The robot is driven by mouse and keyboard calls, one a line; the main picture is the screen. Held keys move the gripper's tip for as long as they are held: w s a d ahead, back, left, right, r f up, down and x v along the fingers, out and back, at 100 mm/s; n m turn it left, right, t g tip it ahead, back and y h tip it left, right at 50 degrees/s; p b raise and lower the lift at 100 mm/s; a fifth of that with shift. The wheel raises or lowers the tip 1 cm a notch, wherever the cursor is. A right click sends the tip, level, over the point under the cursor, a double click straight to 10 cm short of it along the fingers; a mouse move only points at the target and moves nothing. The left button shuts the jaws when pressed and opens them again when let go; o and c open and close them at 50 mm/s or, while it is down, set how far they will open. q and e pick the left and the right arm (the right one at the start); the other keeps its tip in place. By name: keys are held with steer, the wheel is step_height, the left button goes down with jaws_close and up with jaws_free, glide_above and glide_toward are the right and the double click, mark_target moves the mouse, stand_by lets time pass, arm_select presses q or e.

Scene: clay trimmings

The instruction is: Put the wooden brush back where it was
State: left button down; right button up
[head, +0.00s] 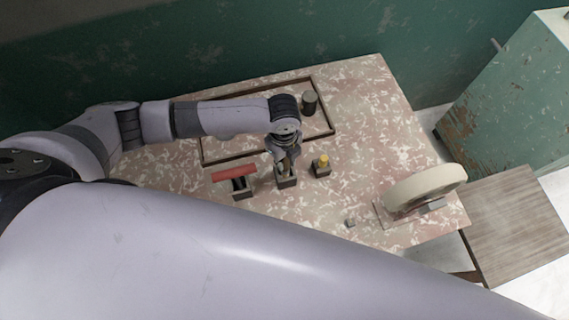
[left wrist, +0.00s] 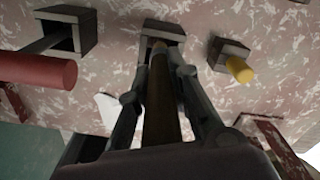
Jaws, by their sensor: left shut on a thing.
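The wooden brush (left wrist: 162,112) is a long brown stick in the left wrist view, pointing away from me toward a small dark box. My left gripper (head: 287,160) is shut on it, with a finger on each side. The middle dark box (head: 287,183) stands just below the gripper in the head view; it also shows behind the brush's far end in the left wrist view (left wrist: 163,27). The far end overlaps the box opening; I cannot tell how deep it is inside. My right gripper is not in view.
A box with a red-handled tool (head: 234,173) stands to the left and a box with a yellow-topped tool (head: 323,161) to the right. A dark frame (head: 325,112) and a dark cup (head: 309,103) lie behind. A pale wheel (head: 425,190) stands at the right.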

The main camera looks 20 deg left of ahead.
arm_select(q)
steer(key=shift+f, duration=2.35)
steer(key=c, duration=1.5)
jaws_free()
steer(key=shift+r, duration=0.1)
step_height(320, 180, up, 12)
steer(key=shift+a+f+b, duration=0.1)
steer(key=shift+b, duration=0.35)
